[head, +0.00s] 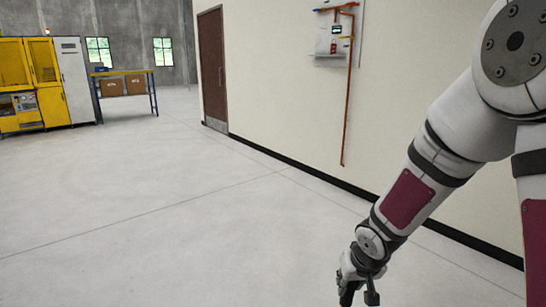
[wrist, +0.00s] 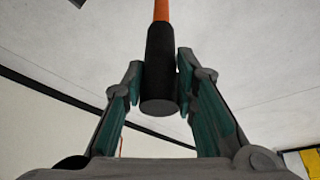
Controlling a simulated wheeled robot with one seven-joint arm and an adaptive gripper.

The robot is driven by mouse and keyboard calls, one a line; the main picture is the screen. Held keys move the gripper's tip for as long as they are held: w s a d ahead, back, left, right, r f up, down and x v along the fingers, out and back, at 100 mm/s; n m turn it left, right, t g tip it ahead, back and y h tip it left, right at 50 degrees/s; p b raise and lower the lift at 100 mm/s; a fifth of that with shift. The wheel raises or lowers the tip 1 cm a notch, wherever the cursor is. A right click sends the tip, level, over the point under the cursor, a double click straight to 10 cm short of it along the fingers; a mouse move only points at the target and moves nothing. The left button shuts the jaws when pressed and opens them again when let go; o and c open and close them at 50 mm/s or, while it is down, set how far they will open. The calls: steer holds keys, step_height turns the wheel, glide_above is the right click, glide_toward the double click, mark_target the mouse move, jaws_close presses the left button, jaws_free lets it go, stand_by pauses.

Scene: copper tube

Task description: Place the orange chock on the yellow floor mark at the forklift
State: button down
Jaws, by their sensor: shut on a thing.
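My gripper (wrist: 162,80) is shut on a black cylindrical grip (wrist: 160,62) in the wrist view. An orange rod (wrist: 161,10) runs on from this grip to the top edge of the picture. It looks like the handle of the orange chock, but the chock's body is not visible. In the head view my gripper (head: 358,295) hangs low at the bottom edge, right of the middle, and what it holds cannot be made out there. The forklift and the yellow floor mark are not recognisable in either view.
Grey floor (head: 150,210) lies open ahead and to the left. A pale wall (head: 285,90) with a copper pipe (head: 348,110) runs along the right. A brown door (head: 212,70), a yellow machine (head: 30,80) and a table (head: 125,72) with boxes stand farther back.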

steer(key=w+r+p+v, duration=0.1)
steer(key=w+p+v, duration=0.2)
steer(key=p+v, duration=1.4)
steer(key=s+f+b, duration=0.1)
steer(key=s+f, duration=0.3)
steer(key=s, duration=0.1)
steer(key=shift+s, duration=0.3)
steer(key=shift+d+f, duration=0.1)
steer(key=shift+f, duration=0.05)
steer(key=shift+s, duration=0.1)
